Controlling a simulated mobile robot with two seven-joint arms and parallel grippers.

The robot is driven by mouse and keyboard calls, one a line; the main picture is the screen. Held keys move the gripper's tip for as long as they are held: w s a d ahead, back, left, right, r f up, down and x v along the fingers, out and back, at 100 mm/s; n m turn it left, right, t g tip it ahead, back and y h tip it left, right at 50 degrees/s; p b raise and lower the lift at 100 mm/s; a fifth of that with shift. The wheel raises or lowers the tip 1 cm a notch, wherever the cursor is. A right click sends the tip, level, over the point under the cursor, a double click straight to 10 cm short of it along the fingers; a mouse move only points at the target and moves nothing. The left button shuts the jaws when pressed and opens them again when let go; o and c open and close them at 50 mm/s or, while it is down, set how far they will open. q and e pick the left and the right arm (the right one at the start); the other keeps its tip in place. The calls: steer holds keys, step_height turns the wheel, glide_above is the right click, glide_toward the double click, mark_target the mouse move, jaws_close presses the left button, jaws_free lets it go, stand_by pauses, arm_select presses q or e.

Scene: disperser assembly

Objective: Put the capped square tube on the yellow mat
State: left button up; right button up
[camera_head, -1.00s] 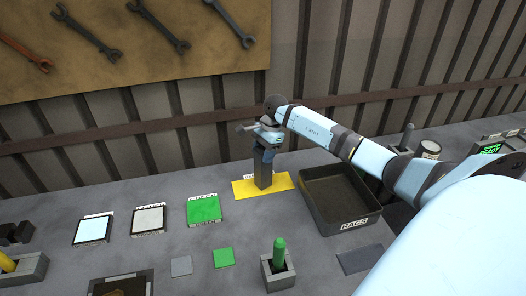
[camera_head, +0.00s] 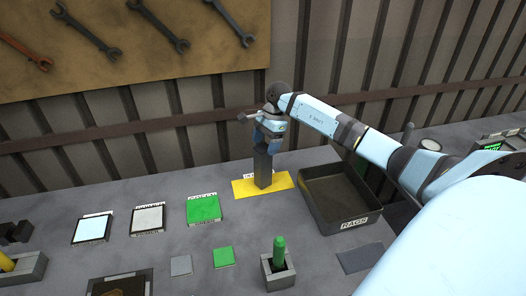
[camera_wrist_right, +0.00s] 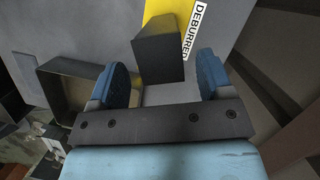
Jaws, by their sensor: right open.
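The capped square tube (camera_head: 263,167) is a dark grey square post standing upright on the yellow mat (camera_head: 284,182). In the right wrist view the tube (camera_wrist_right: 160,58) shows its dark top, and the yellow mat (camera_wrist_right: 158,10) is beneath it beside a "DEBURRED" label. My right gripper (camera_head: 267,142) is just above the tube's top. In the right wrist view its blue fingers (camera_wrist_right: 163,80) are apart, with the tube's end beyond them and nothing held. My left gripper is out of view.
A dark tray labelled RAGS (camera_head: 353,223) stands right of the mat. A green square pad (camera_head: 204,208) lies to the left. A green peg in a grey block (camera_head: 279,255) stands in front. A board with wrenches (camera_head: 140,40) hangs behind.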

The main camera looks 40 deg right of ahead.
steer(key=b+v, duration=0.1)
steer(key=v, duration=0.7)
steer(key=shift+r, duration=0.3)
steer(key=shift+d, duration=0.1)
